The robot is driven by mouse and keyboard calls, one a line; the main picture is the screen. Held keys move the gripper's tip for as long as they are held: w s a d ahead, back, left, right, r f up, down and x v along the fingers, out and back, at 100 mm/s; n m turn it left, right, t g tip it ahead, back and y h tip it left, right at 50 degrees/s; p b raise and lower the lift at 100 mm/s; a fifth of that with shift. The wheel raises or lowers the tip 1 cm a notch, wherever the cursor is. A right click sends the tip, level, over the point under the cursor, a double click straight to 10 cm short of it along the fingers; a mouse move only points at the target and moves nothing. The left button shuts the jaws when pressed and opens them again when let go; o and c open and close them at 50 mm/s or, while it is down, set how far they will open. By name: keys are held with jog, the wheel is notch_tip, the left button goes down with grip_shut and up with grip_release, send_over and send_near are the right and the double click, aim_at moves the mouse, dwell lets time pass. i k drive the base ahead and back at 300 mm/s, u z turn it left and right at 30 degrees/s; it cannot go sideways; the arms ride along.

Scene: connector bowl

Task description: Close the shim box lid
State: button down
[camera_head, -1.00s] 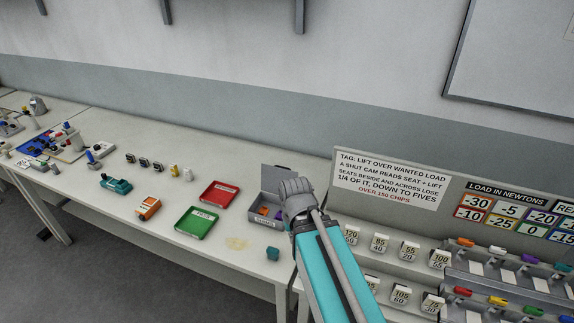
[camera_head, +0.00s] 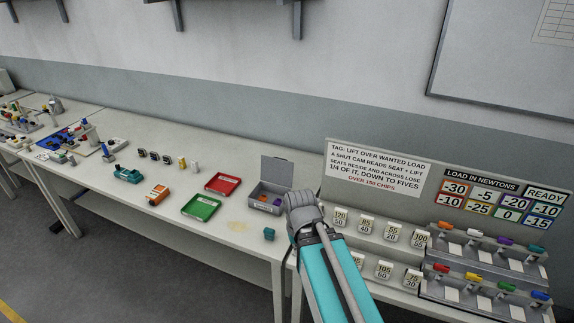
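The shim box (camera_head: 264,203) is a grey box near the right end of the white table. Its lid (camera_head: 276,171) stands open, raised at the back edge. Orange and purple pieces (camera_head: 270,200) show inside. My gripper (camera_head: 303,203) is just right of the box and in front of its right side in the picture. I cannot tell whether they touch. Its fingertips are seen from behind, so whether they are open or shut is unclear.
A red tray (camera_head: 223,184) and a green tray (camera_head: 201,207) lie left of the box. A small teal piece (camera_head: 268,234) stands in front of it. To the right is a rack with number tags (camera_head: 392,232) and a sign panel (camera_head: 378,166).

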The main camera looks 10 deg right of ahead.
aim_at(275, 170)
jog(key=k, duration=0.15)
jog(key=z, duration=0.25)
jog(key=i, duration=1.2)
jog(key=u, duration=0.15)
